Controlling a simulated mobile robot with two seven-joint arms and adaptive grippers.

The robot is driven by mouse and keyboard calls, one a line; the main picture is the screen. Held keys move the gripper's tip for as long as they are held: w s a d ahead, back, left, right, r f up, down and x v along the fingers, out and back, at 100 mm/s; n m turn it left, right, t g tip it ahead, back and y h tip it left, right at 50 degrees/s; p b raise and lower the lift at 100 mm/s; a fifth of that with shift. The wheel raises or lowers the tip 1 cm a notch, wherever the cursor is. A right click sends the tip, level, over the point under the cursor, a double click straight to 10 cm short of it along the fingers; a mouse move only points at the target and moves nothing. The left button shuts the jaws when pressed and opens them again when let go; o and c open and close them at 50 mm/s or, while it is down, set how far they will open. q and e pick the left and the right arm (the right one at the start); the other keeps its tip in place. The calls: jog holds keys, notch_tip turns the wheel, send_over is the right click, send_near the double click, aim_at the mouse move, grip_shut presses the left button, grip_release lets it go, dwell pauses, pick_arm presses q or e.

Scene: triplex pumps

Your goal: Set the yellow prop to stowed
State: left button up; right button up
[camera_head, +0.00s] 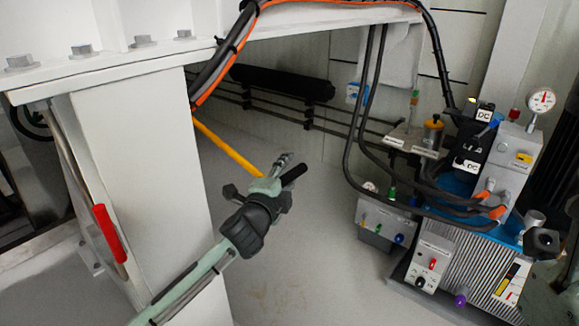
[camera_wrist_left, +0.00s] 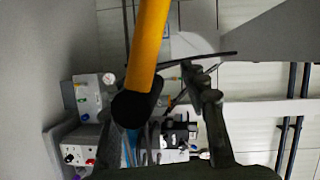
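The yellow prop (camera_head: 228,146) is a slanted rod beside the white column under the white overhead frame. In the head view its lower end reaches behind my left gripper (camera_head: 262,175). In the left wrist view the yellow prop (camera_wrist_left: 150,40) comes down from the top edge to a rounded black end (camera_wrist_left: 130,108), close to the camera. My left gripper (camera_wrist_left: 165,95) looks open. One finger stands right of the rod with a gap between them; the other is mostly hidden behind the black end. I cannot tell whether the gripper touches the prop.
The white column (camera_head: 140,170) with a red handle (camera_head: 109,233) stands left of my arm. Black and orange hoses hang from the white frame (camera_head: 110,75). A finned pump unit (camera_head: 470,268) with gauges and control boxes stands at the right. Floor in between is clear.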

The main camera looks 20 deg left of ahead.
pick_arm(q)
jog(key=shift+s+d+r+p, duration=0.15)
jog(key=shift+s+p, duration=0.2)
jog(key=shift+s, duration=1.05)
jog(key=shift+s+d+p, duration=0.1)
jog(key=shift+s+p, duration=0.2)
jog(key=shift+s, duration=1.05)
jog(key=shift+s+d+f, duration=0.1)
jog(key=shift+s+f, duration=0.1)
jog(key=shift+s, duration=0.2)
